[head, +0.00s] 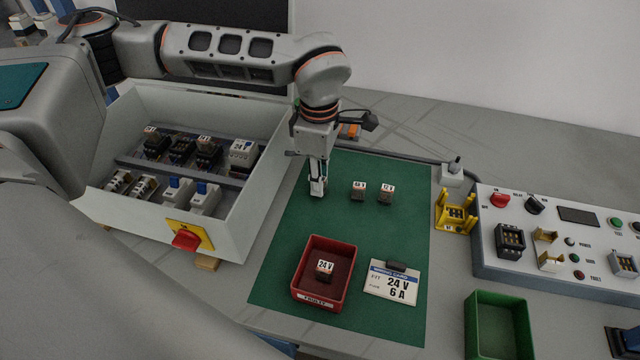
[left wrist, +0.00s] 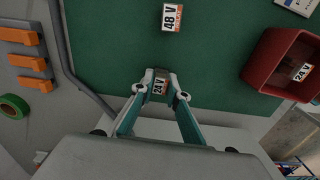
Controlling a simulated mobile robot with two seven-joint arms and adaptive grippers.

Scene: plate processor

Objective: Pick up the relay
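My left gripper (head: 317,188) points down at the left part of the green mat. In the left wrist view its fingertips (left wrist: 162,84) close in on both sides of a small relay with a 24 V label (left wrist: 160,88). The fingers appear to touch its sides; I cannot tell whether it is clear of the mat. A 48 V relay (head: 358,190) stands to the right, also in the left wrist view (left wrist: 172,17). Another relay (head: 386,194) stands beside it. A 24 V relay (head: 324,268) lies in the red bin. My right gripper is not in view.
The red bin (head: 343,294) and a 24 V 6 A card (head: 376,288) are on the front of the mat (head: 290,225). A yellow socket (head: 455,212) and control panel (head: 485,262) stand right. An empty green bin (head: 484,330) is in front. A grey cabinet (head: 240,237) stands left.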

